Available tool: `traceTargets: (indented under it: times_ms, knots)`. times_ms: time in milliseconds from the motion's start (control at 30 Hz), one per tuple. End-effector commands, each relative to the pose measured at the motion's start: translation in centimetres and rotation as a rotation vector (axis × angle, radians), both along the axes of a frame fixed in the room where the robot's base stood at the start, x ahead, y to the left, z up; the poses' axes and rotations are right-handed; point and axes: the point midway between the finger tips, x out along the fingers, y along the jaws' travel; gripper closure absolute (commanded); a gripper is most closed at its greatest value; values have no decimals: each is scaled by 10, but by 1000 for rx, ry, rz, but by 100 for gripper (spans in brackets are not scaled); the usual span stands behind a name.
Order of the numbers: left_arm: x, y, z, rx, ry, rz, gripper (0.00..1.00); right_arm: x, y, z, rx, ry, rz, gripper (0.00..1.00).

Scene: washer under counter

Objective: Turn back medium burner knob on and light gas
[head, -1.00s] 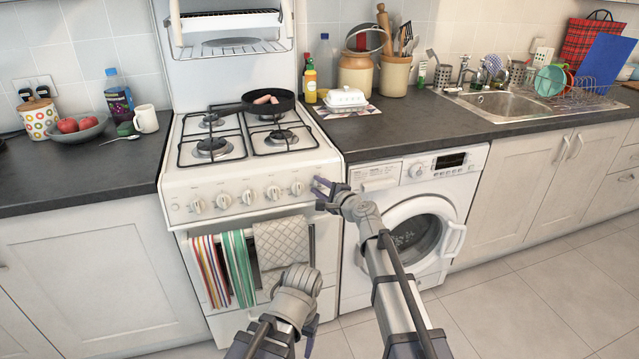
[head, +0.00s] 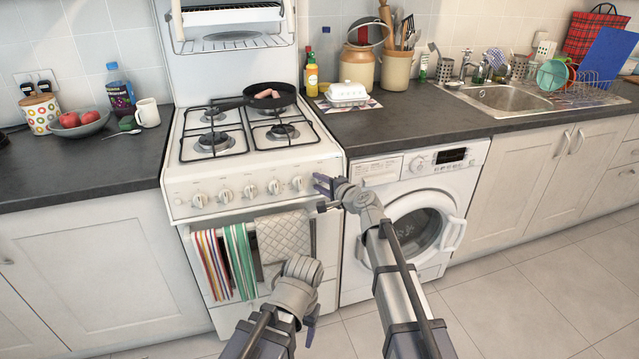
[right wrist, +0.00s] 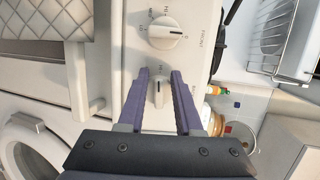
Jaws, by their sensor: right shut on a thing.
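The white stove (head: 180,185) has a row of several white knobs on its front panel. My right gripper (head: 322,185) is at the right end of this panel. In the right wrist view its purple fingers (right wrist: 160,92) are either side of a white knob (right wrist: 158,92) with a dark line, and it is shut on it. A second knob (right wrist: 165,33) is beside it, clear of the fingers. No flame shows on the burners (head: 213,141). My left gripper (head: 311,325) hangs low in front of the stove, its fingers mostly hidden.
A black pan (head: 268,100) with food sits on the back right burner. Towels (head: 285,240) hang on the oven handle below the knobs. A washer (head: 425,210) stands under the counter to the right. The floor (head: 520,290) at right is clear.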

Motion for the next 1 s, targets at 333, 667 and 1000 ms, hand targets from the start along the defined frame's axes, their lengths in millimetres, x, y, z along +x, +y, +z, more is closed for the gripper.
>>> traceTargets:
  times_ms: [333,667,1000]
  knots:
    - [0,0,0,0,0,0,34,3,-6,1,0,-4,-13,46]
    - [0,0,0,0,0,0,34,2,-3,1,0,-2,-6,33]
    - [0,0,7,0,0,0,34,-19,-16,8,1,-2,-8,33]
